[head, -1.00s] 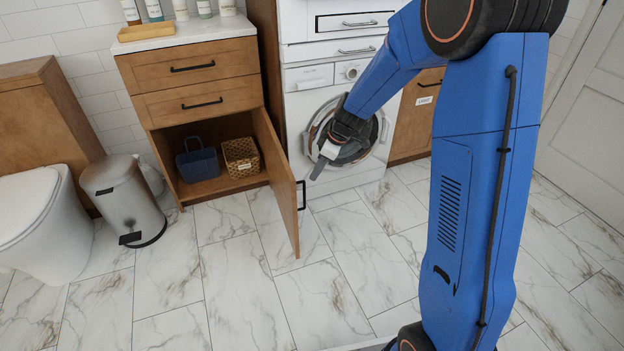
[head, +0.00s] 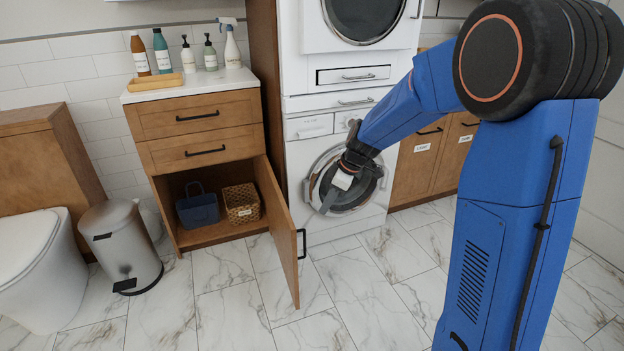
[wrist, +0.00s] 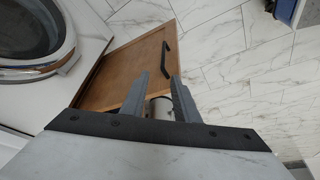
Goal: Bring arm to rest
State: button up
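My arm, blue with black joints, reaches from the right side of the head view toward the lower washing machine. My gripper (head: 330,198) hangs in front of that machine's round door and covers part of it. In the wrist view my gripper (wrist: 158,82) has its two grey fingers spread apart. A small pale round shape shows low between them, and I cannot tell what it is. No object is seen held at the fingertips. The open wooden cabinet door (wrist: 132,68) lies beyond the fingers in the wrist view.
The open cabinet door (head: 277,230) juts out left of my gripper. Its cabinet holds a blue basket (head: 198,208) and a woven basket (head: 242,203). A metal bin (head: 120,240) and a toilet (head: 35,265) stand at left. The marble floor (head: 235,300) in front is clear.

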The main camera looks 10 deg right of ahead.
jog(key=s+d+r+m+t+h, duration=0.1)
jog(key=s+d+r+m, duration=0.2)
jog(key=s, duration=0.6)
jog(key=s+d+r+m, duration=0.1)
jog(key=s+r+m, duration=0.1)
jog(key=s+r, duration=0.45)
jog(key=s+d+r+m+t+h, duration=0.1)
jog(key=s+d+r+m, duration=0.2)
jog(key=s, duration=0.8)
jog(key=s+d+m+h, duration=0.1)
jog(key=s+d+m, duration=0.2)
jog(key=s, duration=0.7)
jog(key=shift+s+f+m+t+h, duration=0.35)
jog(key=shift+s+m+t+h, duration=0.05)
jog(key=shift+m, duration=0.3)
